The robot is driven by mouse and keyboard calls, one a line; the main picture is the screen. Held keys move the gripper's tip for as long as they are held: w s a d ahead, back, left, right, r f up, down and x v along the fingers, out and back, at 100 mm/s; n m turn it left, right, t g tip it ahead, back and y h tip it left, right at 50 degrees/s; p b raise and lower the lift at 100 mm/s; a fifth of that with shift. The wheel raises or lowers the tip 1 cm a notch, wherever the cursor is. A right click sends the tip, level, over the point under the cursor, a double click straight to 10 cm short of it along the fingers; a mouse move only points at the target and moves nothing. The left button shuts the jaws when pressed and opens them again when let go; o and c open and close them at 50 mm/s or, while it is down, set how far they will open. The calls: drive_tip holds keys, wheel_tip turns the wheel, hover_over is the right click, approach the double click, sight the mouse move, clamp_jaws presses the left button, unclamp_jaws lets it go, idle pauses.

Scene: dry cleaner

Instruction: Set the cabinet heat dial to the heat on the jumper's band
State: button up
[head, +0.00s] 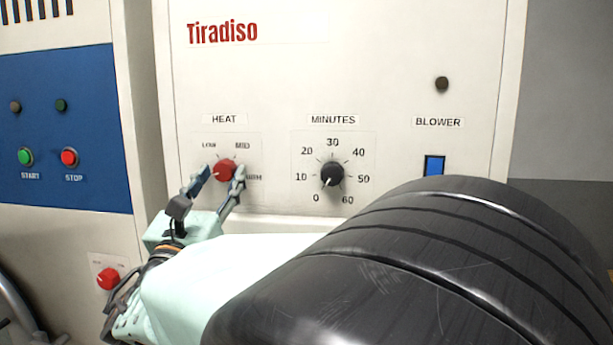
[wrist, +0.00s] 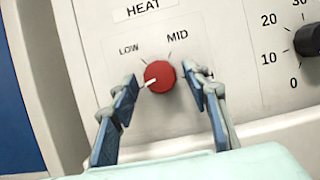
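The red heat dial (head: 225,170) sits under the HEAT label on the white Tiradiso cabinet (head: 330,80). It also shows in the wrist view (wrist: 160,76). Its white pointer aims left and slightly down, below the LOW mark. LOW and MID are readable; the third label, at the right, is partly covered by a finger. My gripper (head: 223,173) is open, with one finger on each side of the dial. In the wrist view (wrist: 160,80) the right fingertip is close to the dial; I cannot tell if it touches. A gap shows at the left fingertip. No jumper is in view.
Right of the heat dial is a black minutes dial (head: 332,174), then a blue blower switch (head: 434,166). A neighbouring machine at the left has a green start button (head: 25,156), a red stop button (head: 69,157) and a red knob (head: 108,278). My arm covers the lower right.

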drive_tip(key=c, duration=0.9)
